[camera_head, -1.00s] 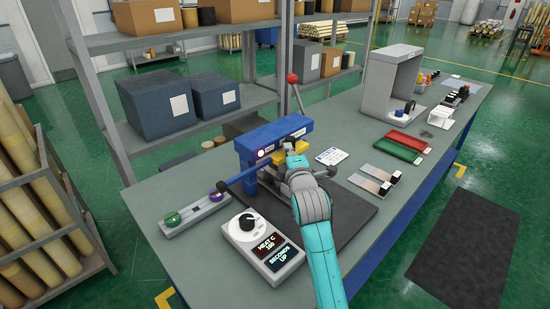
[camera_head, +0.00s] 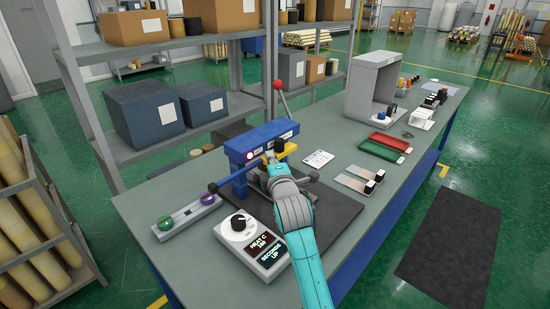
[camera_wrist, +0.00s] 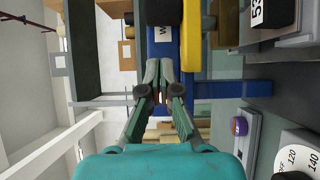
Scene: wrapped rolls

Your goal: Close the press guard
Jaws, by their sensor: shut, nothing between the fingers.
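The press (camera_head: 262,138) has a blue head and stands on a dark mat on the bench. A yellow part (camera_head: 287,151), which looks like its guard, shows at the front of the head, partly hidden by my arm. In the wrist view the yellow part (camera_wrist: 191,38) is upright just right of my fingers. A blue bar (camera_head: 235,176) with a dark end sticks out at the press's left. My gripper (camera_head: 268,156) is at the press front, close to the yellow part. Its fingers (camera_wrist: 160,62) are shut and empty; whether they touch the guard I cannot tell.
A heat and timer box (camera_head: 253,240) stands in front of the press. A holder with green and purple buttons (camera_head: 187,216) lies left. A red-knobbed lever (camera_head: 278,87) rises behind. Sample plates (camera_head: 360,180), red and green trays (camera_head: 385,147) and a grey booth (camera_head: 388,85) are right.

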